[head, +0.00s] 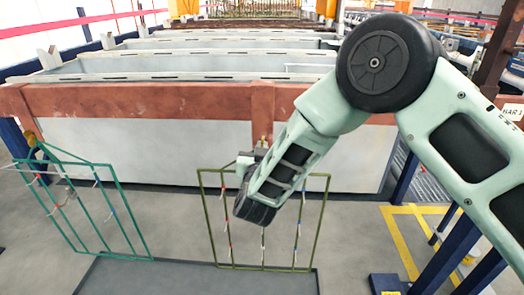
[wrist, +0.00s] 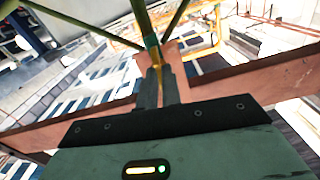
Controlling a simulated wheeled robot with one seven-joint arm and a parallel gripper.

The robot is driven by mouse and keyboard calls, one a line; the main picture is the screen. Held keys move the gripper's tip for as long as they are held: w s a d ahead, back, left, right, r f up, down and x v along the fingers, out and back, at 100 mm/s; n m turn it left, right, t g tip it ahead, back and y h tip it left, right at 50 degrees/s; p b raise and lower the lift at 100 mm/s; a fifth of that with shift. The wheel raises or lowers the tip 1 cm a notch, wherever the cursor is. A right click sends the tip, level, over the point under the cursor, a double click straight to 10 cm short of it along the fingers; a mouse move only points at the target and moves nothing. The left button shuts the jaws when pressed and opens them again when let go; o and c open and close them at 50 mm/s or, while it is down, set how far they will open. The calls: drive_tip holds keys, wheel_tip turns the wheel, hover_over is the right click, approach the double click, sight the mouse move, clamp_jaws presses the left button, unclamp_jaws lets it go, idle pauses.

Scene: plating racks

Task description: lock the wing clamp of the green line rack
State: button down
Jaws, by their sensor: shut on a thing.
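A teal-green rack (head: 133,226) of thin bars hangs at the left from a brass-coloured clamp (head: 31,138) on the red-brown beam. An olive-green rack (head: 323,215) hangs in the middle, partly behind my arm. My gripper (head: 260,152) is at the top of this olive rack, against the beam. In the wrist view my gripper (wrist: 158,75) has its two dark fingers close together on a small brass-coloured clamp part (wrist: 156,58). A dark green rack bar (wrist: 142,18) rises just beyond the fingertips. The fingers hide most of the clamp, so its wing position cannot be told.
The red-brown beam (head: 130,98) runs along the front of a long pale tank (head: 150,150). More tanks (head: 200,65) lie behind. A blue post (head: 438,250) and yellow floor lines (head: 402,240) are at the right. The grey floor between the racks is clear.

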drive_tip(key=shift+n, duration=0.6)
drive_tip(key=shift+f, duration=0.1)
drive_tip(key=c, duration=1.6)
unclamp_jaws()
drive_tip(key=s+b, duration=0.1)
drive_tip(key=s, duration=0.4)
drive_tip(key=s+b, duration=0.1)
drive_tip(key=s, duration=0.5)
drive_tip(key=s+b, duration=0.1)
drive_tip(key=s, duration=0.5)
drive_tip(key=shift+s+a, duration=0.25)
drive_tip(key=shift+a, duration=0.05)
